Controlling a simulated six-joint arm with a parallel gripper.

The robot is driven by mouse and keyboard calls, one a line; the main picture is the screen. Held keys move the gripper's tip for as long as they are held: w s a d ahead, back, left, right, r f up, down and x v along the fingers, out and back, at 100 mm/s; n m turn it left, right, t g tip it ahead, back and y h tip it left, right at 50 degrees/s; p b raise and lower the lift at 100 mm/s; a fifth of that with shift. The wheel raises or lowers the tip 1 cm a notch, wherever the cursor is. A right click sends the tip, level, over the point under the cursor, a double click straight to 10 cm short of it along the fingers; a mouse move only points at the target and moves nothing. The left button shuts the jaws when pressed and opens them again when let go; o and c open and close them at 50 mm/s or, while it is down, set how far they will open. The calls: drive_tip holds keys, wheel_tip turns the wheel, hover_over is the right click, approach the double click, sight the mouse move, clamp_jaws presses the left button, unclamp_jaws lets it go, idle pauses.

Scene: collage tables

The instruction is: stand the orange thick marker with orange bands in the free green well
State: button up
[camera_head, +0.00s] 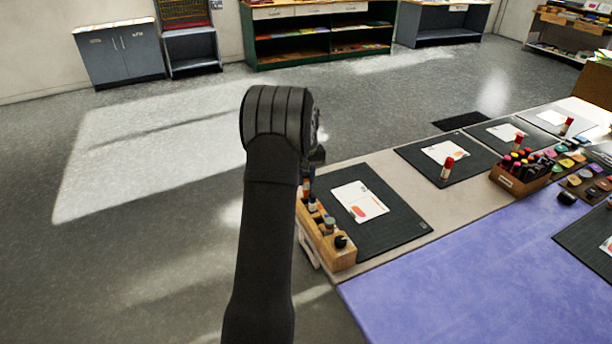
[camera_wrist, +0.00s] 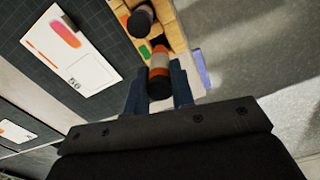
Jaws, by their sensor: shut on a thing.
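In the wrist view my gripper (camera_wrist: 159,88) is shut on the orange thick marker (camera_wrist: 159,68), which shows orange and pale bands and a dark end towards the camera. The marker is over or at the wooden block (camera_wrist: 178,38); I cannot tell whether its far end is inside a well. A green patch (camera_wrist: 145,50) on the block shows just left of the marker. In the head view the wooden block (camera_head: 342,261) stands at the table's left edge, and my arm hides most of the gripper.
Several other markers stand in the block, one with a dark top (camera_wrist: 140,18) close to the held marker. A dark mat (camera_head: 400,225) with a white card (camera_head: 359,201) lies right of the block. Farther right is a wooden marker box (camera_head: 517,186).

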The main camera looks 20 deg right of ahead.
drive_tip(key=shift+f, duration=0.65)
drive_tip(key=shift+f, duration=0.35)
drive_tip(key=shift+f, duration=0.3)
drive_tip(key=shift+f, duration=0.75)
idle(0.6)
drive_tip(key=shift+f, duration=0.25)
drive_tip(key=o, duration=1)
drive_tip(key=shift+r, duration=0.1)
